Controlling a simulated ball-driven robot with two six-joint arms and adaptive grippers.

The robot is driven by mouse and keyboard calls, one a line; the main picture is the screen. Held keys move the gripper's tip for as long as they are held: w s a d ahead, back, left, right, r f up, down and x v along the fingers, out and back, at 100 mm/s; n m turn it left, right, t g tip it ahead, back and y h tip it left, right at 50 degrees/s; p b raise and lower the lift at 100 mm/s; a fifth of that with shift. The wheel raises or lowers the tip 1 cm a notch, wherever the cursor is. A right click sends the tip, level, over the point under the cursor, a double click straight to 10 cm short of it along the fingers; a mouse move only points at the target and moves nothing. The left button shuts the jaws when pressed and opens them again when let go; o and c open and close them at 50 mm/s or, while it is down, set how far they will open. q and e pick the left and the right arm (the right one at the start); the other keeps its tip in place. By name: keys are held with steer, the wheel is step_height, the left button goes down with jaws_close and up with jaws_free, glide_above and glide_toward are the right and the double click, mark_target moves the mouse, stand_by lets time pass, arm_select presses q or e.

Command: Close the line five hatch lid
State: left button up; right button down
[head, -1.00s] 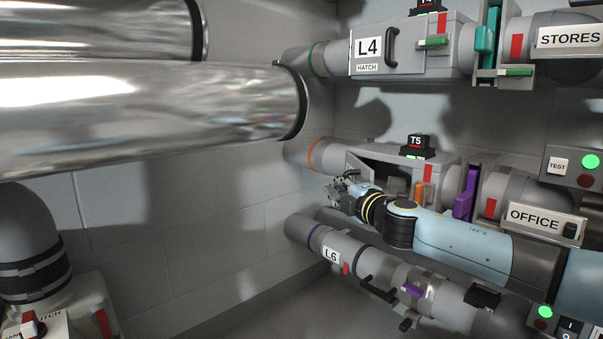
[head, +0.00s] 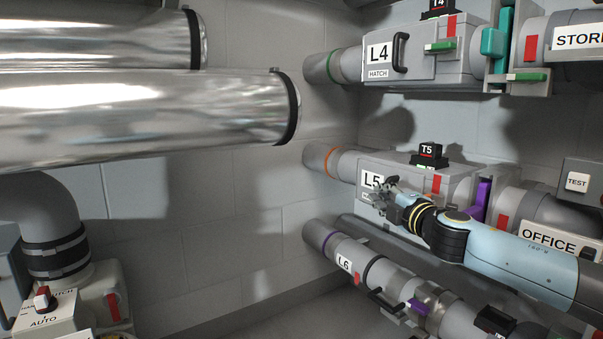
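The line five hatch lid (head: 371,179), grey with a white L5 label, is on the front of the line five box (head: 410,164). It looks flush or nearly so, and no dark opening shows; a small gap behind my gripper cannot be ruled out. My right gripper (head: 381,197) is in front of the lid, at the label's lower right, close to or touching it. It covers part of the label and the place of the handle. Whether its fingers are open or shut cannot be told. My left gripper is not in view.
The line four hatch (head: 420,65), with a black handle, is above. The line six pipe (head: 365,270) runs close below my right arm. A purple slide (head: 480,199) is to the right. Large shiny pipes (head: 130,118) fill the upper left.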

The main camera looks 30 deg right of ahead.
steer(key=shift+d, duration=0.65)
steer(key=shift+r, duration=0.15)
step_height(320, 180, up, 10)
steer(key=a, duration=0.1)
